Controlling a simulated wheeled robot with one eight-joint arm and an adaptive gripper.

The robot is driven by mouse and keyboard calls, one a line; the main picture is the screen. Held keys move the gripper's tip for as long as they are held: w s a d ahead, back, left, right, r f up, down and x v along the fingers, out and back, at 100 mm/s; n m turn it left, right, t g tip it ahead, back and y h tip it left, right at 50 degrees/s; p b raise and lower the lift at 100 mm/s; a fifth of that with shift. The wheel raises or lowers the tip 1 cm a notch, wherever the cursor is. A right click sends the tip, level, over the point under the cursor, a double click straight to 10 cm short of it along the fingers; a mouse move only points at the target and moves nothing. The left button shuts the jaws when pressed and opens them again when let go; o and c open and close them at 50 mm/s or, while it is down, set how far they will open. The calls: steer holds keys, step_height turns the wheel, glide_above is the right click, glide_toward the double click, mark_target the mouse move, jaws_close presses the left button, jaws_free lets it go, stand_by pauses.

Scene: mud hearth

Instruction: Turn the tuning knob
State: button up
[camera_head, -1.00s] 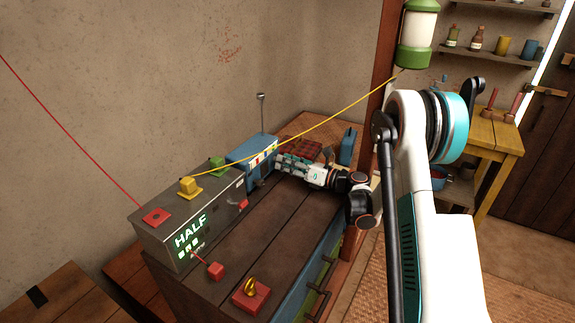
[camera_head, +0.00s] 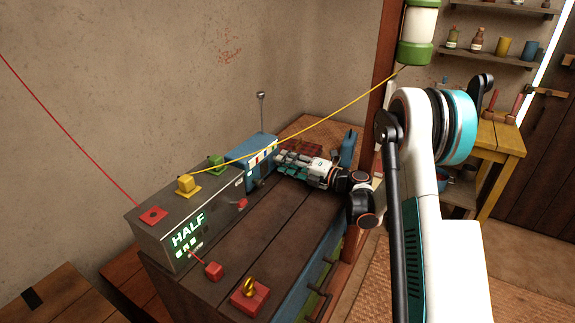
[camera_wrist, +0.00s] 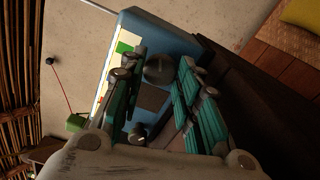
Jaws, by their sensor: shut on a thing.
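A blue radio (camera_head: 250,146) with a raised antenna stands at the back of the dark wooden cabinet top, against the wall. In the wrist view, its blue casing (camera_wrist: 172,32) shows a pale dial strip, a dark grille and a large round grey knob (camera_wrist: 159,69). A smaller knob (camera_wrist: 138,133) is lower on the same face. My gripper (camera_head: 279,159) reaches in from the right to the radio's front. In the wrist view my gripper (camera_wrist: 164,65) is shut on the large knob, with one finger on each side. The head view hides this contact.
Left of the radio, a grey box (camera_head: 160,232) reading HALF carries a yellow block (camera_head: 188,184), with red and yellow cables. A red block with a gold ring (camera_head: 250,294) sits on the front of the cabinet top (camera_head: 255,235). A blue object (camera_head: 348,147) stands behind my wrist.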

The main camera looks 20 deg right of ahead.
steer(key=m, duration=0.6)
steer(key=shift+m, duration=0.3)
steer(key=m, duration=0.5)
steer(key=shift+m, duration=0.4)
steer(key=o, duration=1.1)
steer(key=shift+c, duration=0.2)
steer(key=shift+r, duration=0.1)
step_height(320, 180, up, 10)
